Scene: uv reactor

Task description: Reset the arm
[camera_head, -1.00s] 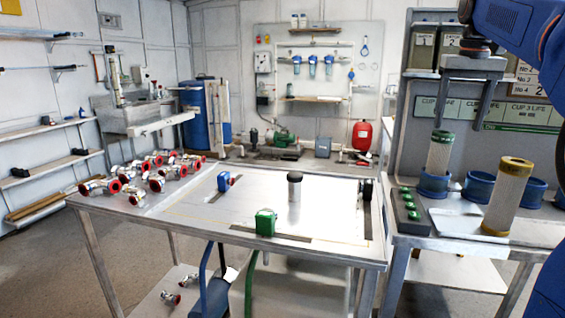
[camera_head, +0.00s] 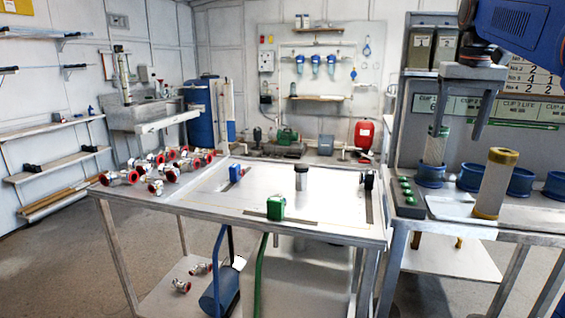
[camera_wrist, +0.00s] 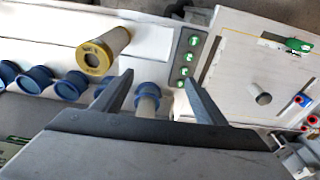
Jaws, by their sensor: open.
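My gripper (camera_head: 460,118) hangs open at the upper right of the head view, above the right-hand bench, with its fingers pointing down. In the wrist view my gripper (camera_wrist: 152,88) shows two fingers spread apart with nothing held. A filter cartridge (camera_head: 434,147) with a green top stands in a blue cup close to the fingers; it shows between and below them in the wrist view (camera_wrist: 148,105). I cannot tell the gap between fingers and cartridge. A second cartridge (camera_head: 493,185) with a yellow cap stands upright on the bench, apart from my gripper.
Blue cups (camera_head: 472,178) stand in a row along the bench. A green-button box (camera_head: 407,198) sits at the bench's left edge. The left table (camera_head: 215,205) holds red-ended fittings (camera_head: 157,187), a green clamp (camera_head: 276,208) and a dark-topped cylinder (camera_head: 301,178). Open floor lies at left.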

